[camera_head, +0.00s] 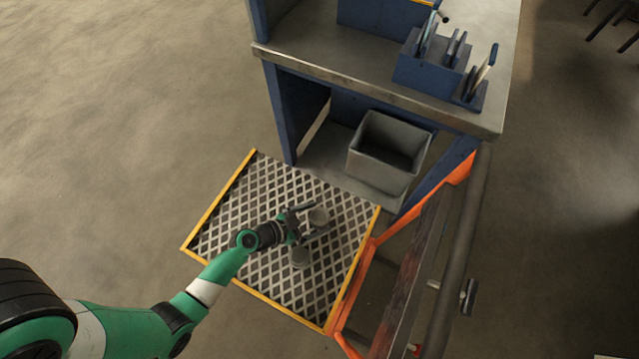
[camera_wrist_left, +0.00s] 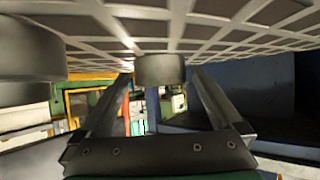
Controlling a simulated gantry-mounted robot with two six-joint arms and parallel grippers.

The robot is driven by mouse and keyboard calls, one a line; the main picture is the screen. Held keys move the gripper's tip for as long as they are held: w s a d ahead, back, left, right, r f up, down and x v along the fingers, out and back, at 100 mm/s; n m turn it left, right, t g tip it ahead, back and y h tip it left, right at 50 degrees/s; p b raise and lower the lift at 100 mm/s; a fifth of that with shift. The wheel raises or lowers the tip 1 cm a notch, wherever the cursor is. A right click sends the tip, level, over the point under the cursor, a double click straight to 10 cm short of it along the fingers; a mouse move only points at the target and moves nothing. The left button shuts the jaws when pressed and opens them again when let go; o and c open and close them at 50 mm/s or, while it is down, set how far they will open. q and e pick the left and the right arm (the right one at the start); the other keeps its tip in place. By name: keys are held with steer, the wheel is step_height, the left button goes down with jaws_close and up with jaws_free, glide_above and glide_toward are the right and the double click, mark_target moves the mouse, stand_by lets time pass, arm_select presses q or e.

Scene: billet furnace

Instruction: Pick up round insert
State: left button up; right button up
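Two grey round inserts lie on the mesh platform (camera_head: 225,215). One round insert (camera_head: 319,217) is just ahead of my left gripper (camera_head: 307,221); the other round insert (camera_head: 300,258) is to the side, nearer the bottom of the head view. My left gripper is low over the mesh with its fingers spread. In the left wrist view, a short grey cylinder (camera_wrist_left: 160,69) appears between the two fingertips, with a gap on either side. A larger-looking grey cylinder (camera_wrist_left: 28,55) is at the left edge, outside the fingers. My right gripper is not in view.
A workbench (camera_head: 350,75) with a tool holder (camera_head: 430,70) stands behind the platform. A grey bin (camera_head: 385,150) sits on its lower shelf. An orange-framed rack (camera_head: 410,265) borders the platform's right side. Floor at the left is clear.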

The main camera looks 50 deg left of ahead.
mark_target(315, 219)
arm_select(q)
jaws_close()
steer(key=shift+r, duration=0.1)
steer(key=shift+r, duration=0.1)
stand_by(0.3)
step_height(315, 219, up, 9)
steer(key=p, duration=0.6)
steer(key=shift+r, duration=0.5)
